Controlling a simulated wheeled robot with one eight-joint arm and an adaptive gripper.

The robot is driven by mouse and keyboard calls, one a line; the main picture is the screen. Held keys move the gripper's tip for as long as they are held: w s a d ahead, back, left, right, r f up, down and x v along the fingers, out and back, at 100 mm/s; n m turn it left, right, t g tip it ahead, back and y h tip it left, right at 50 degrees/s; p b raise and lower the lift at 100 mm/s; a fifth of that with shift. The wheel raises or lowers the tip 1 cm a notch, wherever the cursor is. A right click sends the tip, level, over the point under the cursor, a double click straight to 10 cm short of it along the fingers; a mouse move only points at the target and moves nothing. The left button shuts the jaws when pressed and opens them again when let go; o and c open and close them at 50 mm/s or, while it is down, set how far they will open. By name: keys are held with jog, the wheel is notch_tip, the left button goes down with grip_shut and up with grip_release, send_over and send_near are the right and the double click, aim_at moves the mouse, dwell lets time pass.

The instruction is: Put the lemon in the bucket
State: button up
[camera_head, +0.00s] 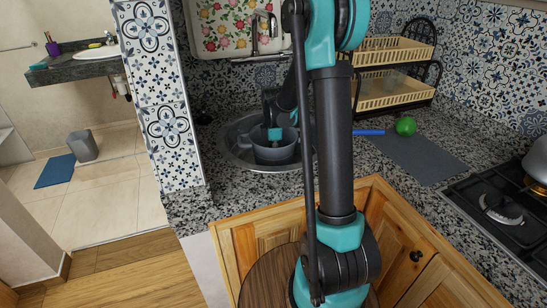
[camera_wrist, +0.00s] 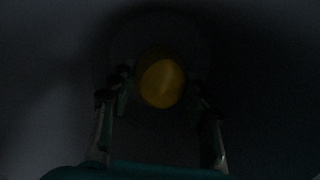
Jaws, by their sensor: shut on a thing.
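The grey bucket (camera_head: 276,155) stands in the round sink at the back of the counter. In the head view my arm reaches down over it, and the gripper's fingers are hidden by its wall. In the wrist view, which is very dark, the yellow lemon (camera_wrist: 162,84) shows in the middle, between the two fingers of my gripper (camera_wrist: 160,88). The gripper is shut on the lemon. The dim grey surfaces around it look like the inside of the bucket (camera_wrist: 50,60). The lemon does not show in the head view.
The round metal sink (camera_head: 238,156) surrounds the bucket. A dish rack (camera_head: 395,85) stands at the back right, with a green round object (camera_head: 405,126) and a blue item (camera_head: 368,132) before it. A gas hob (camera_head: 500,205) is at the right. A tiled wall end (camera_head: 160,100) is on the left.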

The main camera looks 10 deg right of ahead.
jog(key=o, duration=1.2)
jog(key=shift+f, duration=0.1)
notch_tip(320, 180, up, 12)
jog(key=shift+r, duration=0.15)
